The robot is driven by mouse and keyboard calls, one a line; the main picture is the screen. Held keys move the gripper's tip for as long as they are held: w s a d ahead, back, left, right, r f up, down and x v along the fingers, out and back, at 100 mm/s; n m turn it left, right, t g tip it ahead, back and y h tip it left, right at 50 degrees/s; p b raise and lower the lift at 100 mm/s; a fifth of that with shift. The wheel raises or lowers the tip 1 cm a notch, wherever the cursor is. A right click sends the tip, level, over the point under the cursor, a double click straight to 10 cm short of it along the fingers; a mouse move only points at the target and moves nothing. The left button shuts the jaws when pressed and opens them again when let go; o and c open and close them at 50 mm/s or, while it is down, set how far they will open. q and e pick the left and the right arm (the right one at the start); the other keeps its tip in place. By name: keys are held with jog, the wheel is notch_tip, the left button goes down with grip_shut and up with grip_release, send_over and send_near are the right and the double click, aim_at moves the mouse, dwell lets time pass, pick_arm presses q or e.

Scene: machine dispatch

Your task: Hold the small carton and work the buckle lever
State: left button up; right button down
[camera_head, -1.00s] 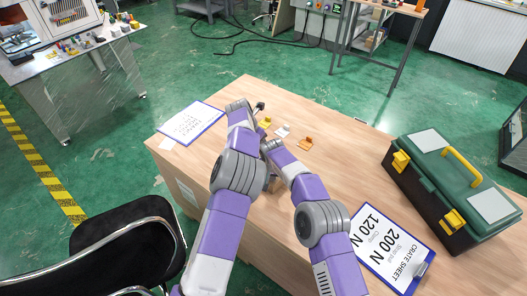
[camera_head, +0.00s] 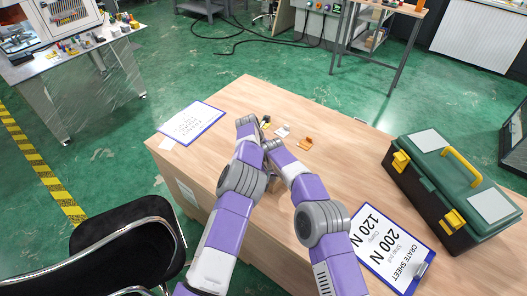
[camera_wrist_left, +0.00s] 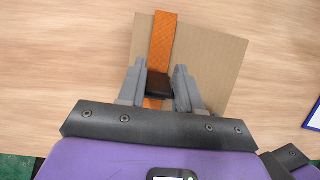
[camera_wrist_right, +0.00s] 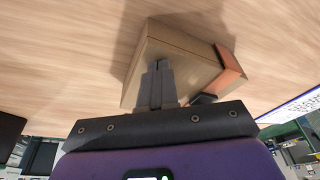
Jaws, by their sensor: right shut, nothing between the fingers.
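The small carton (camera_wrist_left: 210,65) sits on the wooden table with an orange strap (camera_wrist_left: 163,38) over it. A black buckle (camera_wrist_left: 158,86) is on the strap. My left gripper (camera_wrist_left: 159,82) is open over the carton, one finger on each side of the buckle; I cannot tell whether they touch it. In the right wrist view the carton (camera_wrist_right: 172,62) also shows, with orange strap (camera_wrist_right: 231,68) at its right edge. My right gripper (camera_wrist_right: 157,68) is shut and empty, its fingertips against or close in front of the carton's side. In the head view my arms mostly hide the carton.
On the table (camera_head: 340,170) are small orange (camera_head: 306,143) and white (camera_head: 283,131) items, a clipboard (camera_head: 192,123) at left, a crate sheet (camera_head: 385,250) at front right, and a green toolbox (camera_head: 450,185) at right. A black chair (camera_head: 125,240) stands at the left.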

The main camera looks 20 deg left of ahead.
pick_arm(q)
grip_shut()
jog(key=shift+t, duration=0.3)
jog(key=shift+s+a+t+h, duration=0.25)
jog(key=shift+s+t+h, duration=0.25)
jog(key=shift+t, duration=0.4)
jog(key=shift+s+a+f+t+h, duration=0.1)
jog(key=shift+s+f+t+h, duration=0.2)
jog(key=shift+t, duration=0.4)
jog(key=shift+s+a+f+t+h, duration=0.1)
jog(key=shift+t+h, duration=0.3)
jog(key=shift+t, duration=0.3)
jog(key=shift+s+f+t+h, duration=0.15)
jog(key=shift+t+h, duration=0.1)
jog(key=shift+t, duration=0.3)
jog(key=shift+s+f+t+h, duration=0.15)
jog(key=shift+t+h, duration=0.1)
jog(key=shift+t, duration=0.3)
jog(key=shift+s+a+f+t+h, duration=0.1)
jog(key=shift+t+h, duration=0.25)
jog(key=shift+t, duration=0.4)
jog(key=shift+s+a+f+t+h, duration=0.1)
jog(key=shift+t+h, duration=0.25)
jog(key=shift+t, duration=0.4)
